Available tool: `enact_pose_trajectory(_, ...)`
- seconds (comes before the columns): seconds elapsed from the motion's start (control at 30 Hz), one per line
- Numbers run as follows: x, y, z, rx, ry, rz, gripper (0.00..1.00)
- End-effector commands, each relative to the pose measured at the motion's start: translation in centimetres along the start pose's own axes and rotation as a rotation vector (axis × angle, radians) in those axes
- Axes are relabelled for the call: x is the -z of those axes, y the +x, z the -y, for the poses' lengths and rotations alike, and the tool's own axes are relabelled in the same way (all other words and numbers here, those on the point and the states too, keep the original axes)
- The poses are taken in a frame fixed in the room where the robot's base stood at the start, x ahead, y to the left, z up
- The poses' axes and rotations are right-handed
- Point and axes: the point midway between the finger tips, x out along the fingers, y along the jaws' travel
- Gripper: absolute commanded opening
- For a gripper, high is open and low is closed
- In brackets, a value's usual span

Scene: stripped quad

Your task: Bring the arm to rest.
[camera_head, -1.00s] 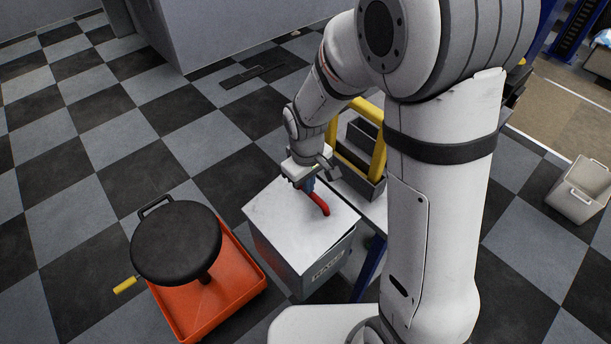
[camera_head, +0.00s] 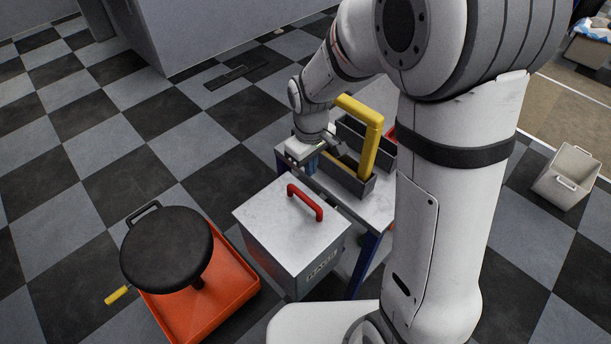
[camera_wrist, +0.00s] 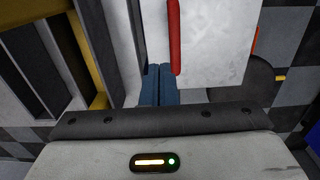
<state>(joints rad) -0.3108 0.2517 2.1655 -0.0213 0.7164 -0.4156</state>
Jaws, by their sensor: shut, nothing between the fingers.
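My gripper (camera_head: 312,165) is at the end of my bent arm, above the far edge of a grey metal box near a small table. In the wrist view its blue fingers (camera_wrist: 157,85) are together with nothing between them. The grey box (camera_head: 262,218) has a flat lid with a red handle (camera_head: 306,203). The box lid also shows in the wrist view (camera_wrist: 215,45), with its red handle (camera_wrist: 174,35) just beyond the fingertips. The fingers look apart from the handle.
A dark tote with a yellow handle (camera_head: 370,140) stands on the table, close to my gripper's right. A pale bin (camera_head: 567,178) sits on the floor at right. Checkered floor at left is mostly clear.

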Motion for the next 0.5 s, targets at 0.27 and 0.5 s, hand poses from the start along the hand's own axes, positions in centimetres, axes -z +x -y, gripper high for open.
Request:
enact_pose_trajectory(0.27,0.0,-5.2,-1.2,-0.001,0.001,-0.003,0.00)
enact_pose_trajectory(0.5,-0.1,-6.7,-1.5,0.000,0.001,0.001,0.00)
